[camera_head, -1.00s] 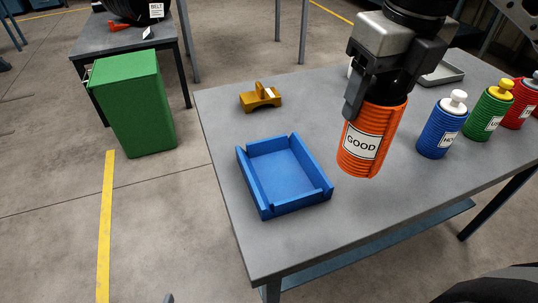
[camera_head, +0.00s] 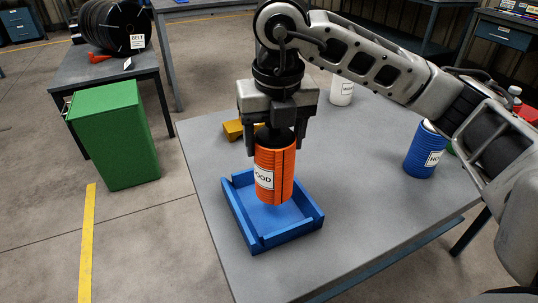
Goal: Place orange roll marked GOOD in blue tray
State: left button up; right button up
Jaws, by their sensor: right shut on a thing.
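The orange roll (camera_head: 274,175) is upright, with its white label partly turned to the left so that only "OOD" shows. My right gripper (camera_head: 276,140) points down and is shut on the roll's upper part. The blue tray (camera_head: 285,240) lies on the grey table, and the roll is over its middle and hides part of its floor and back wall. I cannot tell for sure whether the roll's bottom touches the tray floor. My left gripper is not in view.
A yellow-brown block (camera_head: 233,129) sits behind the tray, partly hidden by my gripper. A white container (camera_head: 342,91) is at the back. A green bin (camera_head: 115,135) stands on the floor left of the table (camera_head: 350,220).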

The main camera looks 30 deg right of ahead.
jog(key=shift+w+a+f, duration=0.25)
jog(key=shift+w+f, duration=0.05)
jog(key=shift+f, duration=0.1)
notch_tip(320, 180, down, 3)
jog(key=shift+w+f, duration=0.1)
jog(key=shift+w, duration=0.05)
jog(key=shift+f, duration=0.1)
jog(key=shift+f, duration=0.15)
jog(key=o, duration=1.7)
